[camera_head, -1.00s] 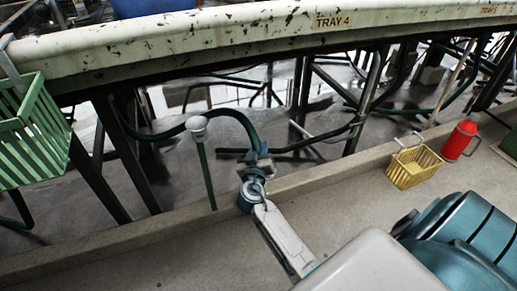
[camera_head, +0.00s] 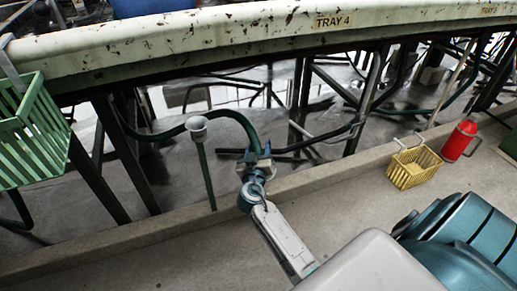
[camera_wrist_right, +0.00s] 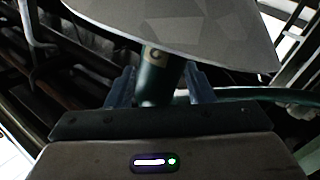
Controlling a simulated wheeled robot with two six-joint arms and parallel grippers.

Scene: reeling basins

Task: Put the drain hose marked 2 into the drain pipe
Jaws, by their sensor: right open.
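The green drain hose (camera_head: 236,114) arches from under the tray, behind the drain pipe, and down to my right gripper (camera_head: 257,160). My right gripper is open, with the hose between its fingers. The hose's end is not clear. My left gripper is out of view.
A long tray (camera_head: 230,38) labelled TRAY 4 runs above on dark legs. A low concrete kerb (camera_head: 335,178) crosses below. A green crate (camera_head: 30,130) hangs at left. A yellow basket (camera_head: 412,168) and a red flask (camera_head: 459,140) stand right. A large grey surface (camera_wrist_right: 185,25) overhangs the wrist view.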

